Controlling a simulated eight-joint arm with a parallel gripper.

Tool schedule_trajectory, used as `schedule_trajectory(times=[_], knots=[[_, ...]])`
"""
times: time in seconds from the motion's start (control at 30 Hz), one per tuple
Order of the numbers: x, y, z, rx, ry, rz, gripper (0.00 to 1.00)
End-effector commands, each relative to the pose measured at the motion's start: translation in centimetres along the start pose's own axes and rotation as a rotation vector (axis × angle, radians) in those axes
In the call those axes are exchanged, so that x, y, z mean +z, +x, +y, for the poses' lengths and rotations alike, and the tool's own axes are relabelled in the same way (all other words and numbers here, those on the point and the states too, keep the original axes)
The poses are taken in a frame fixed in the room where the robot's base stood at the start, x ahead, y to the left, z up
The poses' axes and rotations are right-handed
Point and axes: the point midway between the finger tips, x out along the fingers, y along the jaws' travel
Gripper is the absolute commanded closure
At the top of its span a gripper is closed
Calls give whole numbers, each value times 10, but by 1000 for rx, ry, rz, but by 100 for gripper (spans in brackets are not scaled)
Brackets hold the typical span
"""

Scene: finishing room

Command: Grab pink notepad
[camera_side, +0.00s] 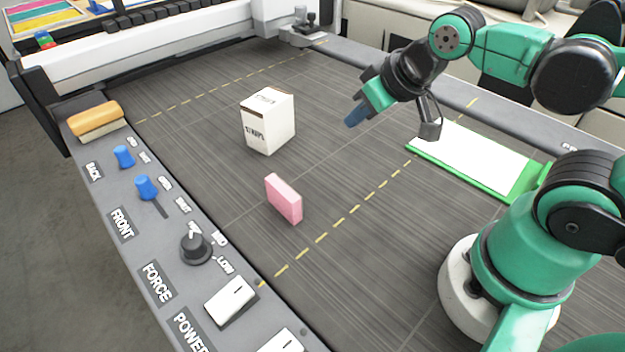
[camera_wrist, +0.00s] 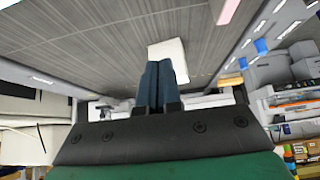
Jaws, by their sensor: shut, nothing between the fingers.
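The pink notepad (camera_side: 284,199) is a small pink block standing on edge on the dark grey work surface (camera_side: 330,245), near the dashed yellow line in the side view. In the wrist view a pink piece (camera_wrist: 229,11) shows at the top edge, partly cut off. My gripper (camera_side: 356,116) is raised above the surface, up and to the right of the notepad and apart from it. Its blue fingers (camera_wrist: 158,84) are together in the wrist view, with nothing between them.
A white box (camera_side: 268,122) with dark lettering stands behind the notepad, left of my gripper. A green clipboard (camera_side: 516,192) with white paper lies at right. A control panel (camera_side: 122,225) with knobs and switches borders the left side. Bare surface surrounds the notepad.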

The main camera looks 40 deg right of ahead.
Motion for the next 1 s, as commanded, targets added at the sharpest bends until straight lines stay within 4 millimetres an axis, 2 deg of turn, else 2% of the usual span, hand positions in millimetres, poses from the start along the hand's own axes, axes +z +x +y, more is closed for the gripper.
schedule_trajectory(times=[0.3, 0.37, 0.67, 0.9, 1.0], knots=[[0, 0, -1, -2, -5, -2, 100], [0, 0, -1, -3, -5, -2, 86], [0, 0, -1, -3, -7, -3, 1], [0, 0, -1, -5, -1, -5, 0], [-1, 3, -3, -23, 64, -30, 0]])
